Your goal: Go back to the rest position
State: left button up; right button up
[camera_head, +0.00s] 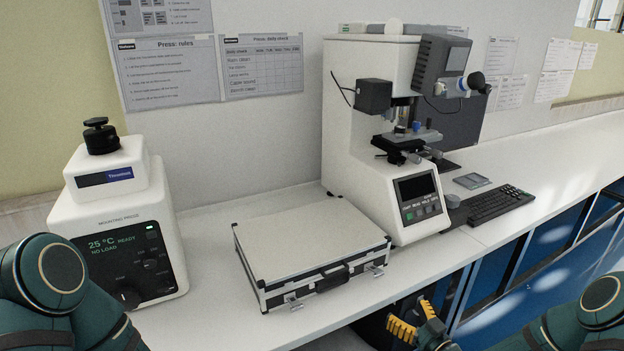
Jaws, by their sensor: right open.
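My right gripper (414,322) shows at the bottom of the head view, in front of and below the bench's front edge. Its yellow-padded fingers are apart and nothing shows between them. My right arm comes in from the lower right corner. My left arm fills the lower left corner; its gripper is out of view.
A white bench (218,212) runs along the wall. On it stand a mounting press (128,225) at the left, a closed silver-edged case (310,240) in the middle, a hardness tester (352,145), and a keyboard (498,204) at the right. Bare bench lies beyond the keyboard.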

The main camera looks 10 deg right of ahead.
jog(key=s+a+f+m+g, duration=0.1)
jog(key=s+a+f+g, duration=0.15)
jog(key=a, duration=0.25)
jog(key=s+a+f+m+g+h, duration=0.1)
jog(key=s+a+f+g, duration=0.15)
jog(key=a, duration=0.25)
jog(key=s+a+f+m+g, duration=0.1)
jog(key=a+f+g, duration=0.3)
jog(key=s+a+f+m+g, duration=0.1)
jog(key=s+a+g, duration=0.2)
jog(key=s, duration=0.4)
jog(key=s+a+f+m+g+h, duration=0.1)
jog(key=s+a+g, duration=0.2)
jog(key=s, duration=0.4)
jog(key=shift+s+f, duration=0.2)
jog(key=shift+a, duration=0.1)
